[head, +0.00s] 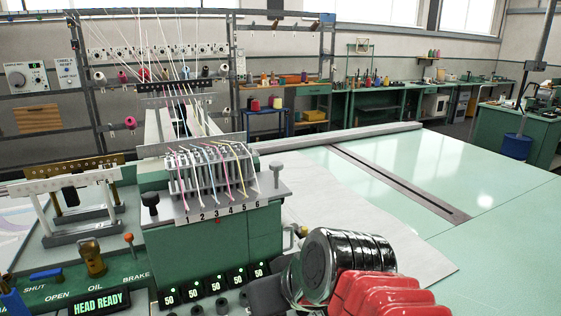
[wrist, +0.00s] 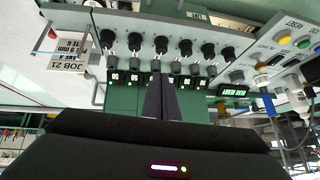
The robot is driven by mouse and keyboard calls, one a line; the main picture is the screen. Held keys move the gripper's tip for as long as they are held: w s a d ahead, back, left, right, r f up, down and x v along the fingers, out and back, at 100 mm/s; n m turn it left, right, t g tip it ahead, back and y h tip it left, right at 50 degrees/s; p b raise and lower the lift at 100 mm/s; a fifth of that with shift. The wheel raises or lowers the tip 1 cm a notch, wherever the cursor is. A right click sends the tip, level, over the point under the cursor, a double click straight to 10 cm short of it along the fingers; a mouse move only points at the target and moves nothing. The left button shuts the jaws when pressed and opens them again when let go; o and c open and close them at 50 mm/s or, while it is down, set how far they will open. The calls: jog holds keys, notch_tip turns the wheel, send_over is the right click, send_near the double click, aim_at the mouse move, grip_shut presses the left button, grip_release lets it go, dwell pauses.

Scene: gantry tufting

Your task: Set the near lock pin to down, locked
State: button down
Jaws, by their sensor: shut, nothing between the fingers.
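Two knobbed pins stand on the grey plate numbered 1 to 6 (head: 228,202) in the head view. The black pin (head: 150,200) is at the plate's left end, and the grey pin (head: 276,170) is at its right end. Both are upright with some stem showing. I cannot tell which is the near lock pin or whether either is locked. My gripper (wrist: 162,82) shows in the wrist view with its two dark fingers together and empty, in front of the row of green displays. In the head view my arm is at the lower right and the fingertips are not clear.
Coloured threads run down to the needle block (head: 210,168) behind the plate. A panel with an oil lever (head: 92,258) and a HEAD READY display (head: 99,303) is at the lower left. Several black knobs (wrist: 185,47) show in the wrist view. The green table (head: 490,210) at right is largely clear.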

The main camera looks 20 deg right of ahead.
jog(key=w+d+r+t, duration=0.2)
jog(key=d+r, duration=0.2)
jog(key=r, duration=0.3)
jog(key=w+d+r+t+h, duration=0.1)
jog(key=w+d+r+t, duration=0.2)
jog(key=r, duration=0.5)
jog(key=w+d+r+t, duration=0.3)
jog(key=d+r, duration=0.1)
jog(key=r, duration=0.3)
jog(key=shift+d+r+h, duration=0.3)
jog(key=shift+r+h, duration=0.1)
jog(key=shift+w, duration=0.15)
send_over(276, 170)
jog(key=v, duration=0.2)
notch_tip(276, 170, down, 3)
jog(key=shift+d+f, duration=0.2)
jog(key=shift+f, duration=0.65)
jog(key=shift+d+f, duration=0.15)
jog(key=shift+f, duration=0.7)
jog(key=shift+d+f, duration=0.1)
